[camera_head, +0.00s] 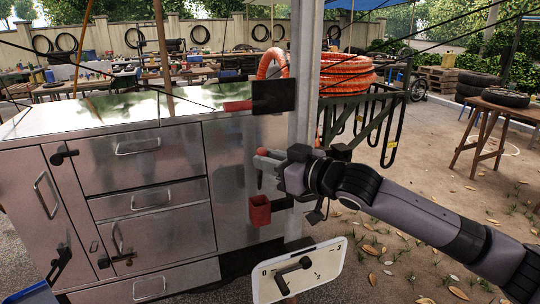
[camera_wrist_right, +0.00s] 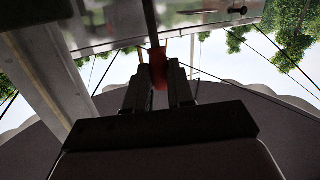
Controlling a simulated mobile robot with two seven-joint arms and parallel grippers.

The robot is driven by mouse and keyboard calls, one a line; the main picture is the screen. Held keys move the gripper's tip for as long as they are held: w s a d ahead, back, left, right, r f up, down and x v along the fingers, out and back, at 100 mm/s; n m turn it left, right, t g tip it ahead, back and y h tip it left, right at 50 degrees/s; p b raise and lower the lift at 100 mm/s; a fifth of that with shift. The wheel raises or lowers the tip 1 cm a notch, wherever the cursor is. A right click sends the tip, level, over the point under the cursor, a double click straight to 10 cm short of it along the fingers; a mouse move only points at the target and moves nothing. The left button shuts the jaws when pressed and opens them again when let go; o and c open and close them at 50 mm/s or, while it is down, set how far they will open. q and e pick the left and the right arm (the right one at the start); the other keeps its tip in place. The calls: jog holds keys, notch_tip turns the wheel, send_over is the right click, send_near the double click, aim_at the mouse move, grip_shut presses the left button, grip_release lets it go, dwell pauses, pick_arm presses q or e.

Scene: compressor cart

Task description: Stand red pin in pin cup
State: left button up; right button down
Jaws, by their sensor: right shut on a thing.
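My right gripper (camera_head: 267,161) is shut on the red pin (camera_head: 262,151), beside the metal cart's right end. The pin's red top shows at the fingertips, and a thin dark shaft hangs below it, roughly upright. In the right wrist view the red part of the pin (camera_wrist_right: 158,70) sits between the two fingers (camera_wrist_right: 158,88), and its dark shaft runs to the top edge. The red pin cup (camera_head: 259,211) is fixed low on the cart's side, below the gripper. The pin's lower end looks above the cup and apart from it. My left gripper is not in view.
The metal cart (camera_head: 150,160) with drawers fills the left. A grey post (camera_head: 304,90) stands close behind the gripper. A black block (camera_head: 273,96) and a red bar (camera_head: 237,105) are above. A white numbered plate with a lever (camera_head: 320,268) stands below right.

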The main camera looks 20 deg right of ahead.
notch_tip(320, 180, down, 7)
jog(key=b, duration=0.3)
jog(key=shift+r, duration=0.15)
dwell(0.3)
jog(key=c, duration=0.9)
grip_release()
jog(key=b+v, duration=0.1)
jog(key=v, duration=0.6)
